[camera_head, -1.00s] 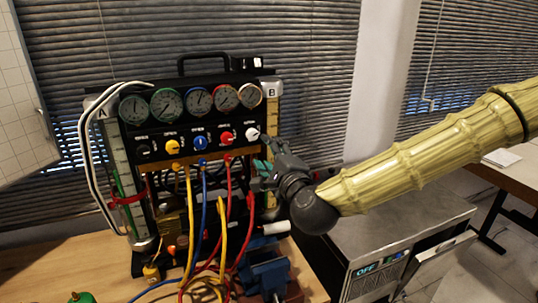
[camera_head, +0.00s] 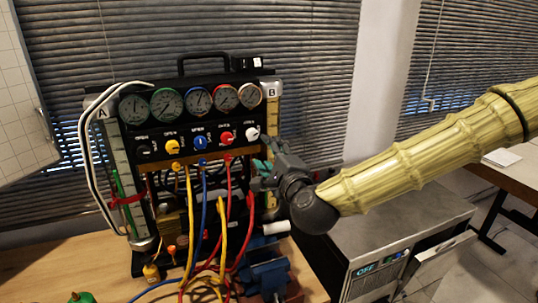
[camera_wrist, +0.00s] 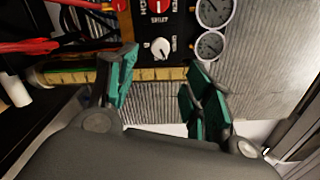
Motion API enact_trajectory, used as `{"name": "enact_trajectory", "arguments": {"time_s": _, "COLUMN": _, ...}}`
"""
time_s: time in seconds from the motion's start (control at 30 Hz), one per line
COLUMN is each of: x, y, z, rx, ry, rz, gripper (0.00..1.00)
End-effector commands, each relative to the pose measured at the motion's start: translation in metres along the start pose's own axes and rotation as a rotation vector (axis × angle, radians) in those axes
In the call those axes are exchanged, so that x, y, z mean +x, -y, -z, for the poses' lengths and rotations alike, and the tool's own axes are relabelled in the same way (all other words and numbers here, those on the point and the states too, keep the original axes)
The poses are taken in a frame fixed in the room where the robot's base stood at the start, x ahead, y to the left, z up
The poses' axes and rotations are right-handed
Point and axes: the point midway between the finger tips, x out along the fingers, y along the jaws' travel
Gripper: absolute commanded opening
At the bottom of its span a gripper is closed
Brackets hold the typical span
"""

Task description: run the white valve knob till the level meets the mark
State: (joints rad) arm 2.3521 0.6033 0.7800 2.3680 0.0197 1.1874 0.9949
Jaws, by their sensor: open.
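The white valve knob (camera_head: 252,134) is at the right end of the row of knobs on the black gauge panel (camera_head: 190,121). It also shows in the wrist view (camera_wrist: 160,47), beyond and between my fingers. My gripper (camera_head: 265,163) is open, with green finger pads, just right of and below the knob, apart from it. In the wrist view my gripper (camera_wrist: 158,88) has its two fingers spread with nothing between them. Scale tube B (camera_head: 271,125) stands at the panel's right side, its lower part partly hidden by my gripper. I cannot make out the level or mark.
Red (camera_head: 226,137), blue (camera_head: 200,142) and yellow (camera_head: 173,146) knobs sit left of the white one, under several round gauges. Coloured hoses hang below the panel. A blue vise (camera_head: 266,274) stands on the wooden bench (camera_head: 105,265). Scale tube A (camera_head: 115,160) is at the left.

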Motion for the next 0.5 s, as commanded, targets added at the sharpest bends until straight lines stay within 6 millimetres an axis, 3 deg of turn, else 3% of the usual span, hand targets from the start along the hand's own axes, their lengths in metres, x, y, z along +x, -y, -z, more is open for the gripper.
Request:
{"name": "enact_trajectory", "arguments": {"time_s": 0.3, "x": 0.001, "y": -0.002, "z": 0.001, "rx": -0.031, "ry": -0.004, "rz": 0.005, "gripper": 0.51}}
{"name": "enact_trajectory", "arguments": {"time_s": 0.5, "x": 0.009, "y": -0.013, "z": 0.007, "rx": -0.320, "ry": -0.031, "rz": 0.049, "gripper": 0.51}}
